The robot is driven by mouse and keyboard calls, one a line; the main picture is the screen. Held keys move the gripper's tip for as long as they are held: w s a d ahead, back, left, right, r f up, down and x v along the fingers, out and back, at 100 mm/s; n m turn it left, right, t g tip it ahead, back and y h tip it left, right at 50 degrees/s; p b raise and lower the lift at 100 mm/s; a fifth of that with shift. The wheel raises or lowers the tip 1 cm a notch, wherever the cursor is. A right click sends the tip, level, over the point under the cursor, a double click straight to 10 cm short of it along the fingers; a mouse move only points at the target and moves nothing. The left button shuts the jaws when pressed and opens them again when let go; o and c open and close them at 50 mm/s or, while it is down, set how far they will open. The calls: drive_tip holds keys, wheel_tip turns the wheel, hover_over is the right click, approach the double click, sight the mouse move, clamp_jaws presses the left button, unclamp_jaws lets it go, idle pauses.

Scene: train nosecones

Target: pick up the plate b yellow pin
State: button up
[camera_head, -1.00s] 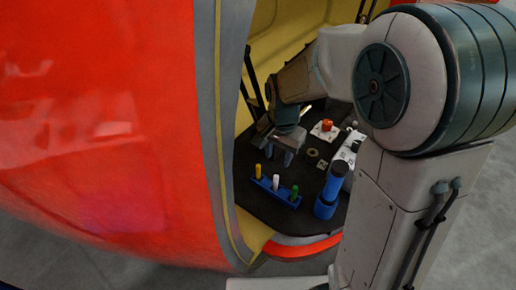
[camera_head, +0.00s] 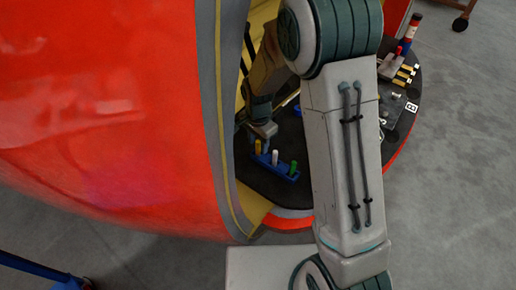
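A yellow pin (camera_head: 258,146) stands upright at the left end of a small blue rack (camera_head: 284,174). A white pin (camera_head: 275,157) and a green pin (camera_head: 293,167) stand in the same rack. My gripper (camera_head: 264,131) is just above and behind the yellow pin, pointing down. Its fingers are small and dark here, so I cannot tell their gap or whether they touch the pin. A grey plate (camera_head: 393,106) with a "B" label lies at the right of the dark table; no yellow pin is clearly visible on it.
The dark round table (camera_head: 262,186) sits inside the red-orange nosecone shell (camera_head: 100,110), whose edge is close to the left of the rack. My arm hides the table's middle. A block with yellow parts (camera_head: 405,74) and a red-and-dark cylinder (camera_head: 410,30) stand at the far right.

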drive_tip(key=shift+f, duration=0.15)
drive_tip(key=shift+c, duration=0.3)
clamp_jaws()
